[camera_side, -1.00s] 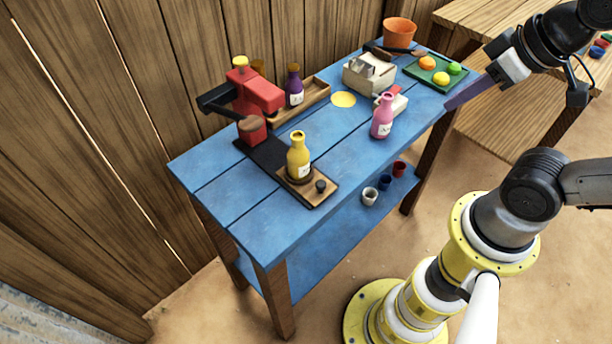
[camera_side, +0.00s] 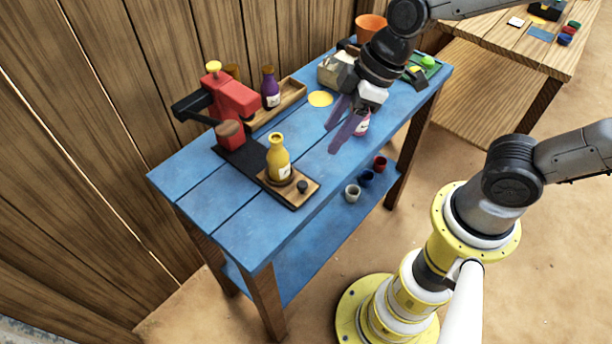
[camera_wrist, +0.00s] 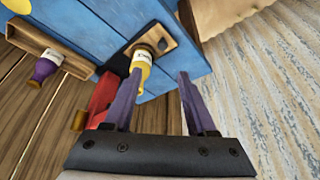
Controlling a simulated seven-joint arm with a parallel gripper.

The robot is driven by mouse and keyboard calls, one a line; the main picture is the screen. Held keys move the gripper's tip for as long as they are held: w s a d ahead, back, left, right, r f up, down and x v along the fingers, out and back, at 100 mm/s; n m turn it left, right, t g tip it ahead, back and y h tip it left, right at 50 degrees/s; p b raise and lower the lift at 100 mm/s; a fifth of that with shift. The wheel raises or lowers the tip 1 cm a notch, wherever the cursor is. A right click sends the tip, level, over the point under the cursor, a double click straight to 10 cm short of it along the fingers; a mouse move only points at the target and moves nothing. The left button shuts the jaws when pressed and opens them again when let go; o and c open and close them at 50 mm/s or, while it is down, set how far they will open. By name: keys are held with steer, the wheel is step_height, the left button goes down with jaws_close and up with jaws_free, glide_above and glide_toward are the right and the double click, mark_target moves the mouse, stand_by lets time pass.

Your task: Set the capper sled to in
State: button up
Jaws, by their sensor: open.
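The red capper (camera_side: 236,100) stands at the back left of the blue table on a black track (camera_side: 240,158). Its wooden sled (camera_side: 290,199) is at the front end of the track, away from the capper's head. A yellow bottle (camera_side: 279,160) stands on the sled, with a small dark knob (camera_side: 302,186) beside it at the front. My gripper (camera_side: 338,128) is open and empty, above the table to the right of the sled. In the wrist view the sled (camera_wrist: 178,30) and yellow bottle (camera_wrist: 142,62) lie beyond my open fingers (camera_wrist: 160,74).
A purple bottle (camera_side: 270,88) stands at a wooden tray (camera_side: 290,96) behind. A pink bottle (camera_side: 362,123) is partly hidden by my gripper. A beige box (camera_side: 334,68), yellow disc (camera_side: 320,99) and orange pot (camera_side: 370,27) are further right. The table's front left is clear.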

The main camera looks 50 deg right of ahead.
mark_target(302, 184)
steer(key=x, duration=1.4)
steer(key=shift+s+a+f, duration=0.1)
steer(key=shift+s, duration=0.2)
steer(key=shift+c, duration=0.4)
jaws_close()
stand_by(0.5)
